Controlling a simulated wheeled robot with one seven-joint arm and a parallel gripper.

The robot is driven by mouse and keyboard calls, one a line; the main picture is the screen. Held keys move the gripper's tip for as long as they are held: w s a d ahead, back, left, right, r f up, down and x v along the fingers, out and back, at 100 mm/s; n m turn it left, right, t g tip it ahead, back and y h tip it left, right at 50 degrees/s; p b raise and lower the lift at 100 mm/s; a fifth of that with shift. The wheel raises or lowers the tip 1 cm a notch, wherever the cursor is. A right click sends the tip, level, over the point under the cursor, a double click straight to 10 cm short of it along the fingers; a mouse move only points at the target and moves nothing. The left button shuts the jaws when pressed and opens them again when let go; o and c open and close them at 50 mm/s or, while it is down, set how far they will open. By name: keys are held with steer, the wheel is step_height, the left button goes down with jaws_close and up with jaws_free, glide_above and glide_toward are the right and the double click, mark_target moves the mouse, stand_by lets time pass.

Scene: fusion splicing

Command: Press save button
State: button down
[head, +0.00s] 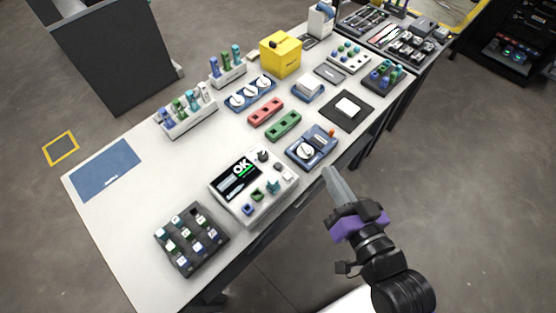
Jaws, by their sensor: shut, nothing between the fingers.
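Labels are too small to read, so I cannot tell which is the save button. My gripper (327,172) is shut and empty, right of the device and apart from it, with its tips near the table's front edge.
A blue device with a white dial (305,150) stands just beyond my fingertips. A dark tray of small blocks (190,238) lies left of the grey device. Red and green bars (265,111), racks and a yellow box (281,54) stand behind.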

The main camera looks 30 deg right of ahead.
steer(key=w+d+m+g+y+p, duration=0.15)
steer(key=w+m, duration=0.35)
steer(key=w, duration=0.6)
steer(key=m+g+y+p, duration=0.2)
steer(key=m+g+y, duration=0.4)
steer(key=m, duration=0.4)
glide_above(281, 167)
step_height(281, 167, down, 5)
steer(key=shift+f+g+h, duration=0.2)
steer(key=shift+g+h, duration=0.15)
steer(key=shift+f, duration=0.1)
step_height(281, 167, down, 7)
steer(key=b, duration=0.8)
steer(key=shift+f, duration=0.8)
